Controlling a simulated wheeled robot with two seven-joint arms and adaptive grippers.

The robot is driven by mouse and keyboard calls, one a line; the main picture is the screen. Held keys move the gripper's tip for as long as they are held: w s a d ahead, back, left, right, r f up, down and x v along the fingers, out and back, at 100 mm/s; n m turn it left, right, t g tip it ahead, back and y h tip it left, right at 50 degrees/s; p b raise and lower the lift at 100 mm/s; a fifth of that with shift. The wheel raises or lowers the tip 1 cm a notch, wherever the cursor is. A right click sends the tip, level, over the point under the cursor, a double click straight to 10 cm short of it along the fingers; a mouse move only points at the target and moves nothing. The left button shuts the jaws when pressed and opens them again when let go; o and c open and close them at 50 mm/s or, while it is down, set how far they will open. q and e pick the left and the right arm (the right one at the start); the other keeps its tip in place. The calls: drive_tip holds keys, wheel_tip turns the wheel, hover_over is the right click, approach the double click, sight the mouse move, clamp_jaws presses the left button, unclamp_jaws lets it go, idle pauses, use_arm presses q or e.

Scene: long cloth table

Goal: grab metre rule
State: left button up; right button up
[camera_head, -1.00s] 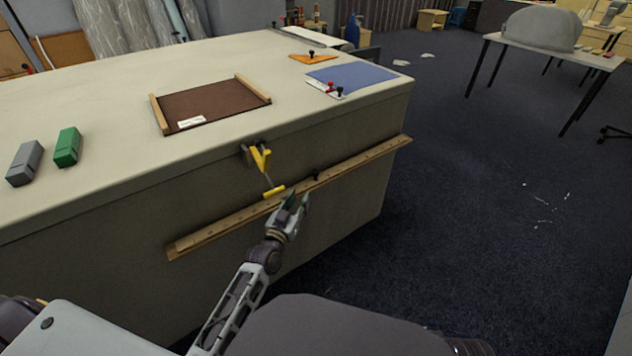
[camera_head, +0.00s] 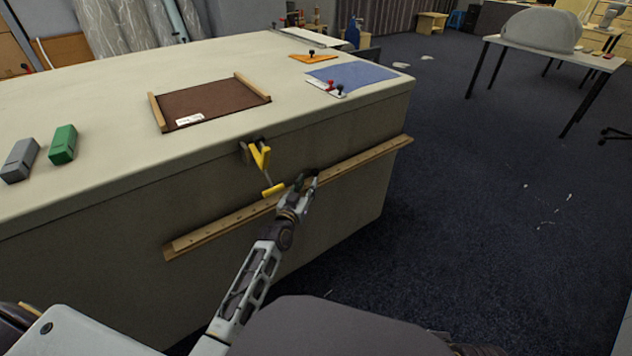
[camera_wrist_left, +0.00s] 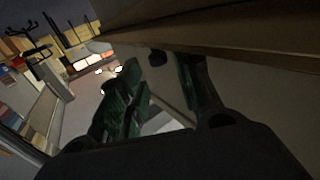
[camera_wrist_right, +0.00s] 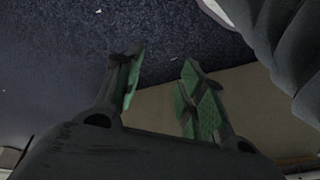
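The metre rule (camera_head: 215,231) is a long thin wooden strip running slantwise along the front side of the cloth table. My left gripper (camera_head: 307,184) is at the rule, just right of the yellow clamp's lower end, and covers a short part of it. In the left wrist view the fingers (camera_wrist_left: 165,95) are apart with nothing clearly between them. A brown wooden strip, seemingly the rule (camera_wrist_left: 215,45), crosses above them. I cannot tell whether they touch it. My right gripper (camera_wrist_right: 160,90) is open and empty above the dark floor, in the right wrist view only.
A yellow clamp (camera_head: 261,158) hangs at the edge of the table (camera_head: 110,105), its lower end close to the rule. On top lie a brown board (camera_head: 212,103), a green block (camera_head: 63,145), a grey block (camera_head: 19,160) and a blue sheet (camera_head: 352,76).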

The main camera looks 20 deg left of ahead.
sight(314, 173)
drive_tip(key=shift+s+f, duration=0.15)
use_arm(q)
drive_tip(key=shift+w, duration=0.4)
drive_tip(key=shift+w+d+r+b, duration=0.1)
drive_tip(key=shift+w+d+b, duration=0.1)
drive_tip(key=shift+w+b, duration=0.4)
drive_tip(key=shift+w+d+b, duration=0.1)
drive_tip(key=shift+w+b, duration=0.2)
drive_tip(key=shift+w, duration=1.3)
use_arm(e)
drive_tip(key=shift+t+y, duration=0.3)
drive_tip(key=shift+y, duration=0.1)
drive_tip(key=shift+s+x, duration=0.2)
drive_tip(key=shift+x, duration=1)
drive_tip(key=shift+s+x, duration=0.2)
drive_tip(key=shift+x, duration=1.05)
drive_tip(key=shift+a, duration=0.2)
use_arm(q)
drive_tip(key=shift+r, duration=0.1)
clamp_jaws()
use_arm(e)
drive_tip(key=shift+w+a, duration=0.15)
drive_tip(key=shift+w, duration=0.25)
